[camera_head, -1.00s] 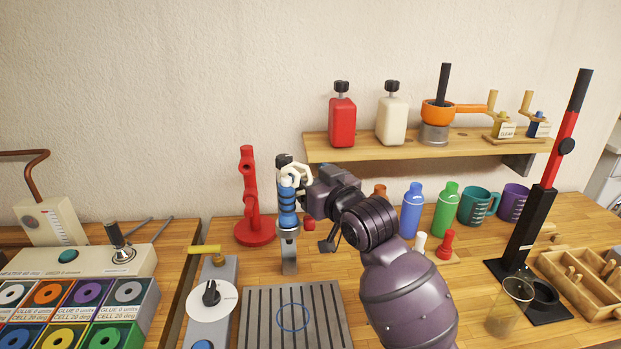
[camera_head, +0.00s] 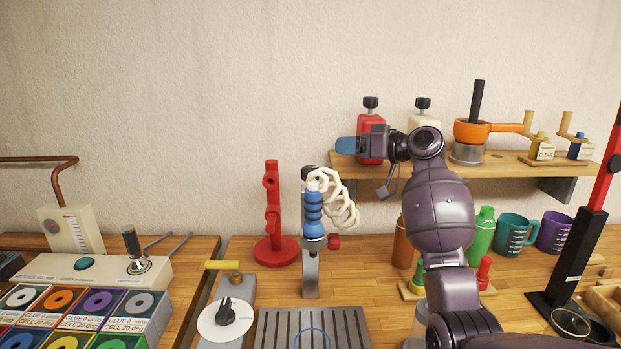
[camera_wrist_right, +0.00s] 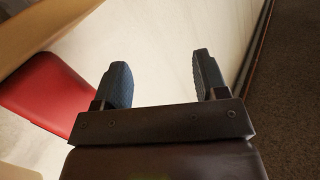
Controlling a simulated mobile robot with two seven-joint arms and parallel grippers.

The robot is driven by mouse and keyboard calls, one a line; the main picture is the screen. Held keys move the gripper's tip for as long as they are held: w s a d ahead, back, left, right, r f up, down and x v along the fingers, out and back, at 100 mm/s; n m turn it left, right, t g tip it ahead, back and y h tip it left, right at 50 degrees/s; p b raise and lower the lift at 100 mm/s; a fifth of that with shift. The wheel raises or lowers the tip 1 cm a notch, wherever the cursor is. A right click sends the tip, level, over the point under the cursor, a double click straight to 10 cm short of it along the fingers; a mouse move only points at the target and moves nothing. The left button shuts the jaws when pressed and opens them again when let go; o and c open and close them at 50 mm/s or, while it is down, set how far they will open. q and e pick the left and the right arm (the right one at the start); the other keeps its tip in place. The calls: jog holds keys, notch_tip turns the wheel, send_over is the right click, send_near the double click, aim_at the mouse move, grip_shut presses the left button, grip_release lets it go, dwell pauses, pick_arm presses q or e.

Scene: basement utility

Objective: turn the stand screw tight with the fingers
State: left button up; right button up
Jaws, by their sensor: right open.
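A blue-handled tool (camera_head: 313,208) stands upright in a metal stand (camera_head: 310,275) on the bench, with a coiled cream hose (camera_head: 343,205) at its upper right. A small red knob (camera_head: 334,242) on the right side of this stand looks like the stand screw. My right gripper (camera_head: 346,147) is raised above and to the right of the tool, in front of the wall and the shelf's left end, clear of the knob. Its two dark blue fingers are apart and empty in the right wrist view (camera_wrist_right: 162,75). My left gripper is not in view.
A red bottle (camera_head: 371,124) on the shelf (camera_head: 500,176) is close behind my right gripper. A red stand (camera_head: 273,215) is left of the tool. My arm partly hides bottles at right.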

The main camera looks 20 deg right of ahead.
jog(key=f+n+g+y, duration=0.1)
jog(key=n+g+y, duration=0.6)
jog(key=n+g, duration=0.1)
jog(key=n, duration=0.3)
send_near(311, 168)
jog(key=x, duration=0.3)
jog(key=p+x, duration=0.1)
jog(key=x, duration=0.2)
jog(key=p+x, duration=0.1)
jog(key=x, duration=0.3)
jog(key=shift+f, duration=0.25)
jog(key=c, duration=0.9)
